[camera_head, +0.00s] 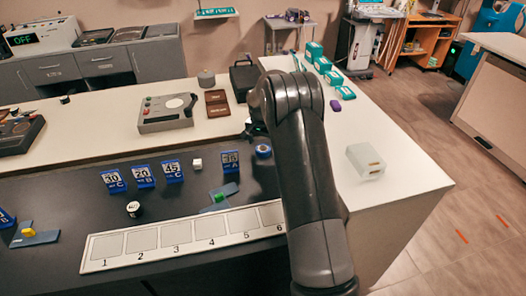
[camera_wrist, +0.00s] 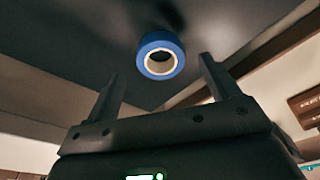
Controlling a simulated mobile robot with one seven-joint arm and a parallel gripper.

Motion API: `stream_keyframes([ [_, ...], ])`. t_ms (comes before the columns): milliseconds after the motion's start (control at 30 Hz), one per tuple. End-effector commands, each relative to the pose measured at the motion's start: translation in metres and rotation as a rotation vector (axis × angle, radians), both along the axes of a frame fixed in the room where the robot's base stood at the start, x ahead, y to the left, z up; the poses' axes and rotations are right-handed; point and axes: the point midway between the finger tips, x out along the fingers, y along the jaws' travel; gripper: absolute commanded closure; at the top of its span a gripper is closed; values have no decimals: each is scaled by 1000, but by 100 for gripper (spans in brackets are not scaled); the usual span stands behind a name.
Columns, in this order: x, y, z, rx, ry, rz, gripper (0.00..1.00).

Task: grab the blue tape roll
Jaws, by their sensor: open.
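The blue tape roll (camera_head: 263,151) lies on the dark tabletop just left of my arm in the head view. In the wrist view the blue tape roll (camera_wrist: 160,55) shows its pale inner ring and open hole, lying beyond the fingertips. My gripper (camera_wrist: 160,80) is open and empty, with one finger on each side and the roll between their lines, apart from both. In the head view my gripper is mostly hidden behind my dark arm.
Blue number stands (camera_head: 143,176) and a white numbered strip (camera_head: 180,237) occupy the dark surface. A translucent box (camera_head: 365,161) sits right of my arm.

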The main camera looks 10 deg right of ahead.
Motion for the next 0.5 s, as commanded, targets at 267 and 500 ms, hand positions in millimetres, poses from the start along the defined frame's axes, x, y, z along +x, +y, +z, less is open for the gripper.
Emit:
stream_keyframes([
  [267,4,-2,-27,2,0,-1,19],
  [500,4,-2,-26,1,1,0,28],
])
